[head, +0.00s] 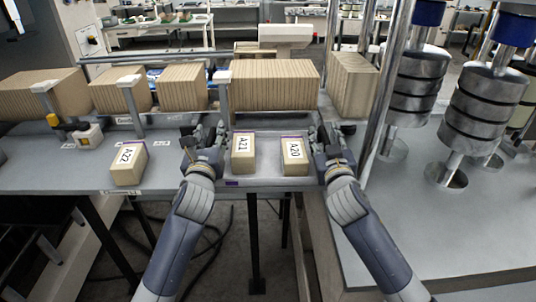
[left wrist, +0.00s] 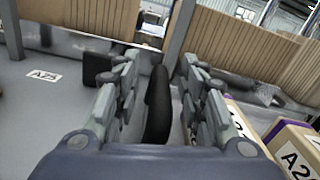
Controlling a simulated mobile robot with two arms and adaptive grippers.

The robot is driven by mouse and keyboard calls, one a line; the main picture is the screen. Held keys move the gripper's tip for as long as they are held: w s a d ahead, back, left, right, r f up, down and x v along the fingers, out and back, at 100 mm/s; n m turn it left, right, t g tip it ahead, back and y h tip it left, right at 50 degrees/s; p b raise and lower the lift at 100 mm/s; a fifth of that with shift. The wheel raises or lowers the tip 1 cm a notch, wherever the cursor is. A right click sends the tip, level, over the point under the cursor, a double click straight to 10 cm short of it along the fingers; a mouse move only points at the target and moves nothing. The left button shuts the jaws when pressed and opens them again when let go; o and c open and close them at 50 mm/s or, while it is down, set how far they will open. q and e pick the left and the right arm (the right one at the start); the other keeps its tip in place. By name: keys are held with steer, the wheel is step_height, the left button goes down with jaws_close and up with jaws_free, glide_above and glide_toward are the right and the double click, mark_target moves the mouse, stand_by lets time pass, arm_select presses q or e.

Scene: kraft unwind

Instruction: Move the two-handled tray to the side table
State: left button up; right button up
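The tray (head: 268,182) is a flat grey board on the grey bench, with a purple mark at its front edge. Two tan boxes, A21 (head: 243,165) and A20 (head: 295,168), stand on it. My left gripper (head: 207,138) is at the tray's left side. In the left wrist view its fingers (left wrist: 160,100) are spread on either side of an upright black handle (left wrist: 157,108), with gaps visible. My right gripper (head: 326,138) is at the tray's right side; its fingers hide the handle there, and I cannot tell if they touch it.
Box A22 (head: 128,168) stands left of the tray. Rows of brown sheet stacks (head: 265,85) line the bench behind, with metal posts between. At right, a grey table (head: 450,225) carries stacked metal cylinders (head: 484,110); its front part is clear. A label A25 (left wrist: 44,76) lies on the bench.

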arm_select(q)
steer(key=shift+c, duration=0.5)
arm_select(e)
steer(key=shift+c, duration=0.6)
arm_select(q)
jaws_close()
arm_select(e)
jaws_close()
